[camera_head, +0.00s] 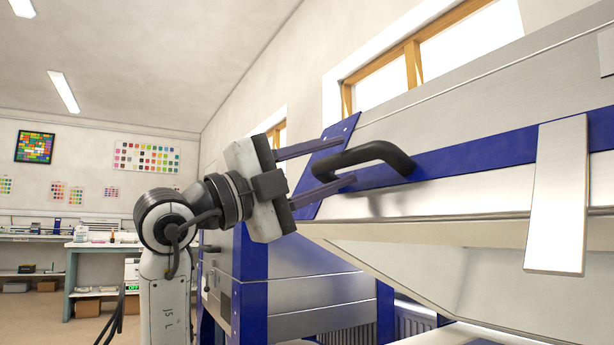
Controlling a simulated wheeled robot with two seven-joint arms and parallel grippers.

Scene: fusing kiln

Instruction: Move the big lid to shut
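The big kiln lid (470,112) fills the right of the view. It is raised and tilted, pale metal with a blue band (470,152) along its front. A black curved handle (372,150) sticks out from the band near the lid's left corner. My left gripper (348,163) comes from the left with its two fingers spread apart. One finger lies above the left part of the handle and one below it, with visible space between them. Whether they touch the handle I cannot tell. My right gripper is not in view.
The kiln body (290,260), steel with blue posts, stands under the lid. A white plate (558,195) hangs over the lid's front at right. A workbench (100,247) and shelves stand against the far left wall, with open floor before them.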

